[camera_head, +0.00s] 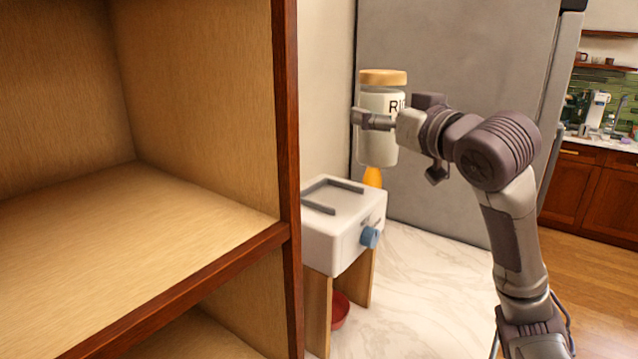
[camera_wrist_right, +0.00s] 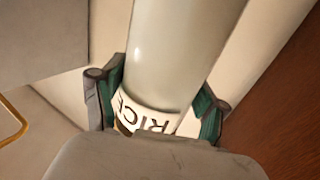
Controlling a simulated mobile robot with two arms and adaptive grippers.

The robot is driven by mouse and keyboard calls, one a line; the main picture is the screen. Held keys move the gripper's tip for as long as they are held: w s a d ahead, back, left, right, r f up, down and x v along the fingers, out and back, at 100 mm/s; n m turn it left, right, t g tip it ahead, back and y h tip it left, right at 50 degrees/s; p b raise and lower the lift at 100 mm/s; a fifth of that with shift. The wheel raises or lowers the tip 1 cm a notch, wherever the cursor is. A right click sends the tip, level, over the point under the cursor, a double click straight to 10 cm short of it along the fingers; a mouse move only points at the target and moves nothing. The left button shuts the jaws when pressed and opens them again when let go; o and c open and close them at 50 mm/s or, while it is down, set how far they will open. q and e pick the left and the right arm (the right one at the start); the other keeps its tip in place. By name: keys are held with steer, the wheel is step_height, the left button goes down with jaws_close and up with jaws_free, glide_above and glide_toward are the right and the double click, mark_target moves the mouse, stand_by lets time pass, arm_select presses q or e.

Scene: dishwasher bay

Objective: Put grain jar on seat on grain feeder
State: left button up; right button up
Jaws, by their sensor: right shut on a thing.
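The grain jar (camera_head: 378,146) is a pale cylinder with a wooden lid, a RICE label and an orange spout at its bottom. It is upright and held in the air in the head view. My right gripper (camera_head: 376,119) is shut around its middle. In the right wrist view the jar (camera_wrist_right: 187,45) runs between the two fingers of the right gripper (camera_wrist_right: 162,105). The grain feeder (camera_head: 345,222) is a white box on wooden legs with a blue knob. A grey U-shaped seat (camera_head: 333,187) is on its top. The jar is above and behind the seat, apart from it. My left gripper is not in view.
A wooden shelf unit (camera_head: 284,120) fills the left, close beside the feeder. A red bowl (camera_head: 340,309) is under the feeder. A large grey fridge-like panel (camera_head: 450,60) stands behind. The pale marble surface (camera_head: 430,262) right of the feeder is clear.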

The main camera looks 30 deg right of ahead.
steer(key=shift+w+a+f, duration=0.1)
steer(key=shift+w+f, duration=0.05)
steer(key=shift+w, duration=0.2)
steer(key=shift+w+a+f+p, duration=0.25)
steer(key=shift+w+f+p, duration=0.15)
steer(key=shift+w, duration=0.1)
steer(key=shift+w+a+f+p, duration=0.2)
steer(key=shift+w+f+p, duration=0.1)
steer(key=shift+w+f, duration=0.15)
steer(key=w+f+p, duration=0.1)
steer(key=w+f, duration=0.1)
steer(key=w+f+p, duration=0.1)
steer(key=w+f, duration=0.1)
steer(key=f, duration=0.1)
steer(key=w+a+f, duration=0.1)
steer(key=w+f, duration=0.1)
steer(key=w, duration=0.1)
steer(key=shift+a+f+p, duration=0.1)
steer(key=shift+f+p, duration=0.2)
steer(key=shift+p, duration=0.1)
steer(key=shift+f, duration=0.25)
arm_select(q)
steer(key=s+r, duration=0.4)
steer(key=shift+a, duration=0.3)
